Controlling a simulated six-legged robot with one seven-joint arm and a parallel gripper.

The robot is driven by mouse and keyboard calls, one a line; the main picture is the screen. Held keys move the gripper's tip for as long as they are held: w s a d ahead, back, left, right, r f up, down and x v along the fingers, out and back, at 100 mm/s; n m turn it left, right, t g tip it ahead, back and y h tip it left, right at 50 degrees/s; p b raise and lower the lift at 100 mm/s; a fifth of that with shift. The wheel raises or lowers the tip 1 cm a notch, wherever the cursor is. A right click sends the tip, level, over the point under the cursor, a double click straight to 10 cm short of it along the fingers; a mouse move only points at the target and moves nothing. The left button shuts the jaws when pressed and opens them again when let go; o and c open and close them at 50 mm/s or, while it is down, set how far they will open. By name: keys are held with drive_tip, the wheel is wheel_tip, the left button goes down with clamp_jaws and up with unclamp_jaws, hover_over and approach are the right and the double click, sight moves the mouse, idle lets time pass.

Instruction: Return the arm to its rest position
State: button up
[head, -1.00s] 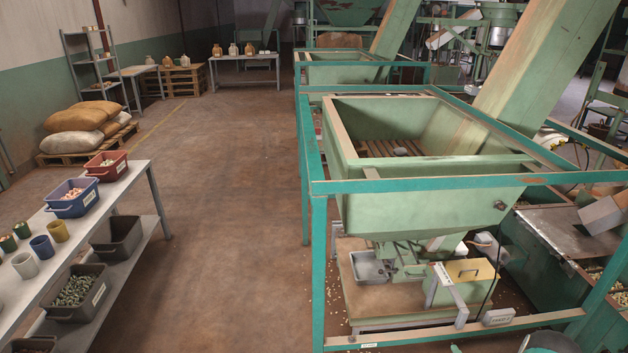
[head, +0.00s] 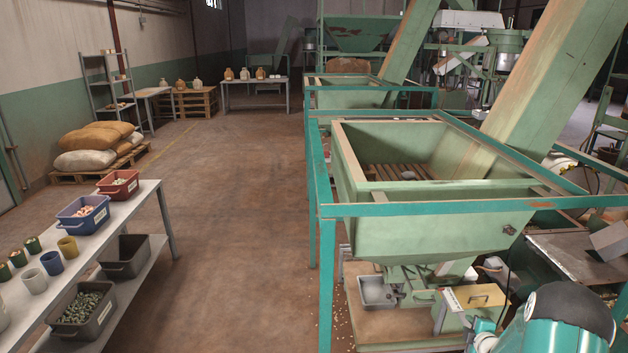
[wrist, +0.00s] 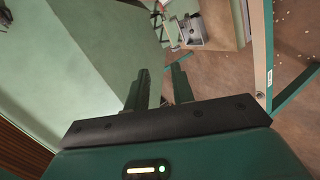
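In the wrist view my gripper (wrist: 160,72) shows two dark green fingers with a gap between them. It is open and nothing is between the fingers. The green wall of a hopper fills the left of that view, close to the fingers. In the head view a teal and black part of my arm (head: 565,318) shows at the lower right, in front of the green hopper (head: 425,225) and its teal frame. My gripper is not visible in the head view.
A table (head: 146,200) with bins stands at the left. The floor between is clear.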

drive_tip(key=a+r+m+g+h, duration=0.1)
drive_tip(key=a+r+m, duration=0.15)
drive_tip(key=r, duration=0.65)
drive_tip(key=a+r+m+g, duration=0.15)
drive_tip(key=a+r, duration=0.25)
drive_tip(key=r, duration=0.4)
drive_tip(key=s+a+r+m, duration=0.4)
drive_tip(key=s+a+r, duration=0.35)
drive_tip(key=r, duration=0.25)
drive_tip(key=s+a+r+m+g, duration=0.1)
drive_tip(key=s+a+r+m, duration=0.1)
drive_tip(key=s+a, duration=0.4)
drive_tip(key=s+a+r+m+g+y, duration=0.1)
drive_tip(key=s+a, duration=0.5)
drive_tip(key=s, duration=0.6)
drive_tip(key=s+a+r+m+g+y, duration=0.1)
drive_tip(key=s+a+r+m, duration=0.3)
drive_tip(key=s, duration=0.6)
drive_tip(key=shift+a+r+g, duration=0.35)
drive_tip(key=shift+a+g, duration=0.5)
drive_tip(key=shift+a, duration=0.15)
